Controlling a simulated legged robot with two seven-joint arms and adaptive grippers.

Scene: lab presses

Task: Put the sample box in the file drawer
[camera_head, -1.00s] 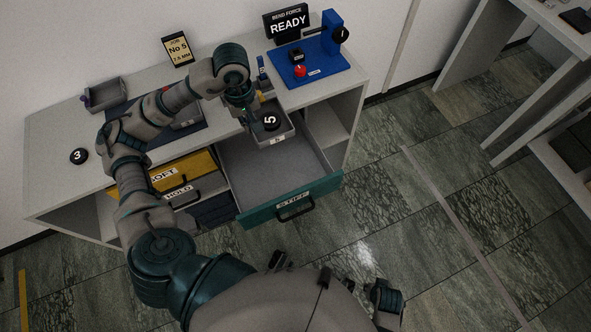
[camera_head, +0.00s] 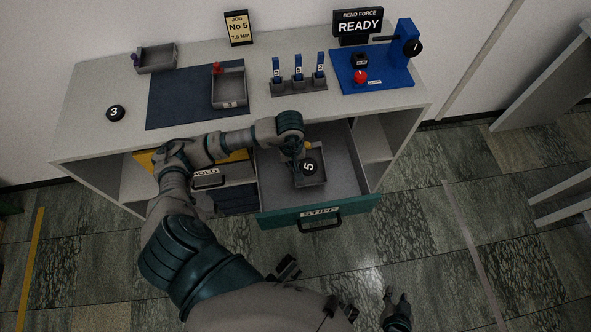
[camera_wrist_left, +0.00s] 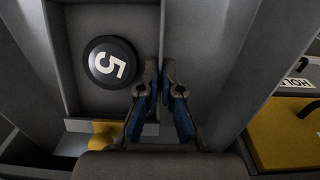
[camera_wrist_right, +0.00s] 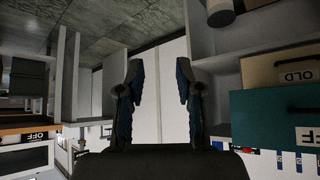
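The sample box is a small grey open tray (camera_head: 313,182) with a black disc marked 5 (camera_head: 309,167) in it. It is inside the open teal-fronted drawer labelled STIFF (camera_head: 345,205); I cannot tell if it rests on the drawer floor. My left gripper (camera_head: 300,152) reaches down into the drawer. In the left wrist view its fingers (camera_wrist_left: 160,78) are closed on the side wall of the box, next to the disc (camera_wrist_left: 110,62). My right gripper (camera_head: 398,306) is low, off to the right of the drawer; in the right wrist view (camera_wrist_right: 155,80) it is open and empty.
On the bench top are a blue press (camera_head: 375,70), a READY sign (camera_head: 358,26), a rack of blue tools (camera_head: 298,85), another grey tray (camera_head: 229,88) on a dark mat (camera_head: 175,105), and a disc marked 3 (camera_head: 115,113). A HOLD drawer (camera_head: 207,178) is left of the open drawer.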

